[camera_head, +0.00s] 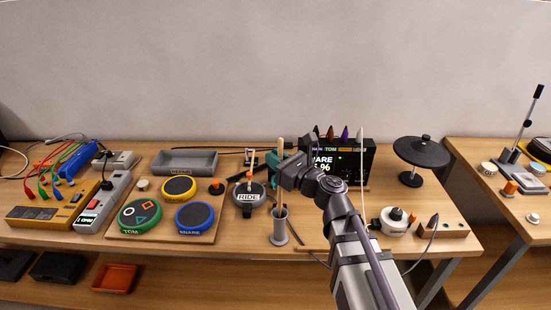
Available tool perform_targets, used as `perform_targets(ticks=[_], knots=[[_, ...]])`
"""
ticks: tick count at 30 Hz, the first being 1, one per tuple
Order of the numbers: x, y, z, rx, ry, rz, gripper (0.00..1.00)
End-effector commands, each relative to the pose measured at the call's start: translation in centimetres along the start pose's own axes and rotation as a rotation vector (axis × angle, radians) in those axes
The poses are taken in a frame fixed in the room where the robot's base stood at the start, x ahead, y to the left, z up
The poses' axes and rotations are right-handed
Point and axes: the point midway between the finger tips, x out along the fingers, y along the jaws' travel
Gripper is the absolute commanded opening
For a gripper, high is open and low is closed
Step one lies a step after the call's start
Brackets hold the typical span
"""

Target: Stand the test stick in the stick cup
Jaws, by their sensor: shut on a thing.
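The stick cup (280,232) is a grey cylinder standing upright at the front of the table, right of the RIDE pad. My gripper (284,177) is above and behind the cup in the picture, shut on what looks like the test stick (281,146). The stick's pale tan end rises upright above the gripper; my gripper hides its middle. A thin piece shows at the cup's mouth, in line below the gripper. I cannot tell if it is the lower end of the same stick.
The RIDE pad (249,197) has a pale, orange-marked stick-like piece over it. A teal thing (272,160) and a lit screen (355,160) stand behind my gripper. Green, blue and yellow pads (178,188) lie left, near a grey tray (185,163). A black cymbal-like disc (422,152) stands right.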

Motion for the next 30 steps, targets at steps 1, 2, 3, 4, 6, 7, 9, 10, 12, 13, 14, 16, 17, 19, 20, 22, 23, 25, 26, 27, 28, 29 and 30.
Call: perform_targets(ticks=[1, 2, 3, 4, 6, 7, 9, 10, 12, 13, 14, 16, 17, 19, 20, 22, 23, 25, 26, 27, 28, 29, 30], knots=[[-0.1, 0.0, -1.4, 0.0, 0.0, 0.0, 0.0], [-0.2, 0.0, -1.8, 0.0, 0.0, 0.0, 0.0], [-0.2, 0.0, -2.3, 0.0, 0.0, 0.0, 0.0], [-0.2, 0.0, -2.7, 0.0, 0.0, 0.0, 0.0], [-0.3, 0.0, -3.5, 0.0, 0.0, 0.0, 0.0], [-0.3, 0.0, -3.9, 0.0, 0.0, 0.0, 0.0], [-0.4, 0.0, -4.4, 0.0, 0.0, 0.0, 0.0], [-0.4, 0.0, -4.6, 0.0, 0.0, 0.0, 0.0], [-0.4, 0.0, -4.8, 0.0, 0.0, 0.0, 0.0], [-0.4, 0.0, -4.9, 0.0, 0.0, 0.0, 0.0], [-0.4, 0.0, -4.9, 0.0, 0.0, 0.0, 0.0], [-0.4, 0.0, -4.8, 0.0, 0.0, 0.0, 0.0], [-0.4, 0.0, -4.8, 0.0, 0.0, 0.0, 0.0], [-0.4, 0.0, -4.7, 0.0, 0.0, 0.0, 0.0], [-0.4, 0.0, -4.7, 0.0, 0.0, 0.0, 0.0], [-0.4, 0.0, -4.7, 0.0, 0.0, 0.0, 0.17], [-0.4, 0.0, -4.7, 0.0, 0.0, 0.0, 0.2], [-0.4, 0.0, -4.7, 0.0, 0.0, 0.0, 0.27], [-0.4, 0.0, -4.7, 0.0, 0.0, 0.0, 0.29], [-0.4, 0.0, -4.7, 0.0, 0.0, 0.0, 0.33], [-0.4, 0.0, -4.7, 0.0, 0.0, 0.0, 0.36], [-0.4, 0.0, -4.7, 0.0, 0.0, 0.0, 0.39], [-0.4, 0.0, -4.7, 0.0, 0.0, 0.0, 0.43]])
